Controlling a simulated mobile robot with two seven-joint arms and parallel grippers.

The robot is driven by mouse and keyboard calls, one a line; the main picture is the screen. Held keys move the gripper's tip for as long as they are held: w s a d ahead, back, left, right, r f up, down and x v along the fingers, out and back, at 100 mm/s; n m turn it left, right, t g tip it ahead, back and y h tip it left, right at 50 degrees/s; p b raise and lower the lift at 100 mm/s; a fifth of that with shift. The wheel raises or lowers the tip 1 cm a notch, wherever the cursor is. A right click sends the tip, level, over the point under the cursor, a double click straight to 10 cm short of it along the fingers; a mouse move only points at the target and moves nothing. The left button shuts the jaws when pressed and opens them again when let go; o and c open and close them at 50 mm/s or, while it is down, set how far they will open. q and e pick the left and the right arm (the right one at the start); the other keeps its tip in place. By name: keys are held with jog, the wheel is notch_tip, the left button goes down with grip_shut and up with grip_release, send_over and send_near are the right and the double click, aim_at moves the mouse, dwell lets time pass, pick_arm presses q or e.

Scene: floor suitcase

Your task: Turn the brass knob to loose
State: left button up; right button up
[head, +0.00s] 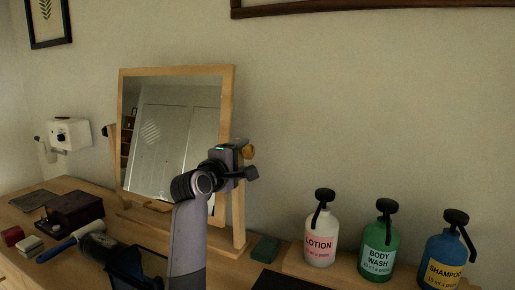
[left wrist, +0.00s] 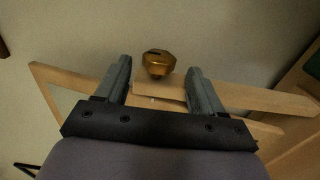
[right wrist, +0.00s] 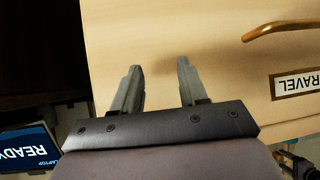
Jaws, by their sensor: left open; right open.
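The brass knob (head: 249,152) sits on the right post of the wooden mirror stand (head: 238,220). In the left wrist view the knob (left wrist: 158,63) is a faceted brass piece with a dark slot on it. My left gripper (head: 252,165) is at the knob. In its wrist view the open fingers (left wrist: 160,80) stand to either side of the knob, with a gap on both sides. My right gripper (right wrist: 157,75) is open and empty, before a pale wooden surface. It does not show in the head view.
Pump bottles for lotion (head: 319,245), body wash (head: 378,250) and shampoo (head: 446,262) stand on the right. A dark box (head: 75,208) and small items lie left. The right wrist view shows a brass handle (right wrist: 290,28), a TRAVEL label (right wrist: 297,84) and a READY screen (right wrist: 28,148).

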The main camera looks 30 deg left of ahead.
aim_at(252, 151)
pick_arm(q)
jog(key=shift+w+a+p, duration=0.2)
jog(key=shift+w+p, duration=0.45)
jog(key=shift+w, duration=2.75)
jog(key=c, duration=1)
